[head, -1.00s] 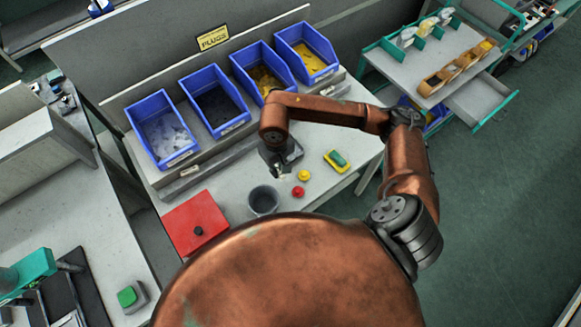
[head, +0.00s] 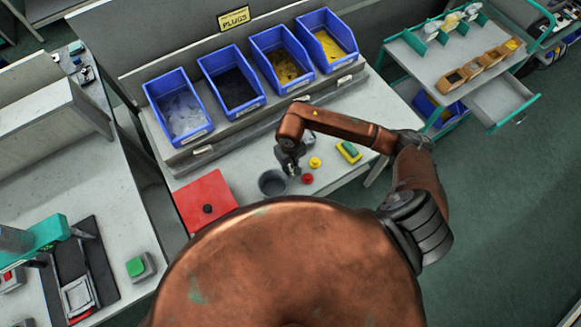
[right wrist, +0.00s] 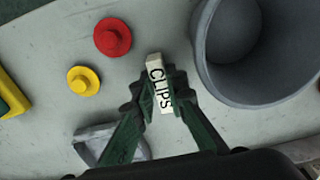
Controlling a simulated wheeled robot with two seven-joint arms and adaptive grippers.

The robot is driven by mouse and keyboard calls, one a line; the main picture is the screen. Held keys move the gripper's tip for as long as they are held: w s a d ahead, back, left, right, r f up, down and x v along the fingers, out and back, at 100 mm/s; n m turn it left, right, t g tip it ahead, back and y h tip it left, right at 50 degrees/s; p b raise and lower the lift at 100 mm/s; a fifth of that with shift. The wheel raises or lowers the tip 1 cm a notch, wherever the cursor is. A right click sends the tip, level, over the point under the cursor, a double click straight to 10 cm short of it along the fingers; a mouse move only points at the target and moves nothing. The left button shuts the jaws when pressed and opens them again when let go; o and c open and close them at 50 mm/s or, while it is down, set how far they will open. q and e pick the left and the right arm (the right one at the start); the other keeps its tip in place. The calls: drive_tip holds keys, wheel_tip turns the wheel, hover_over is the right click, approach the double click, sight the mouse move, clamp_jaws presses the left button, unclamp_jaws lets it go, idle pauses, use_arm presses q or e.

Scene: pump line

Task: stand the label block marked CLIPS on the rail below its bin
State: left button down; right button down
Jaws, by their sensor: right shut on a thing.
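The label block marked CLIPS (right wrist: 157,76) is a small white bar with black letters in the right wrist view. My right gripper (right wrist: 160,97) is shut on it, with a dark green finger on each side. In the head view my right gripper (head: 293,171) is over the bench beside a grey cup, in front of the bins; the block is too small to make out there. The rail (head: 237,138) runs below the row of blue bins (head: 180,107). The bins' front labels are too small to read. My left gripper is not in view.
The grey cup (head: 273,183), a red button (head: 307,178), a yellow button (head: 315,162) and a yellow-green block (head: 349,151) are close to the gripper. A red plate (head: 206,202) lies left. A PLUGS sign (head: 234,18) stands behind the bins.

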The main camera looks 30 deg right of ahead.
drive_tip(key=shift+f, duration=0.1)
drive_tip(key=shift+f, duration=0.1)
drive_tip(key=c, duration=1.9)
unclamp_jaws()
drive_tip(key=shift+c, duration=0.2)
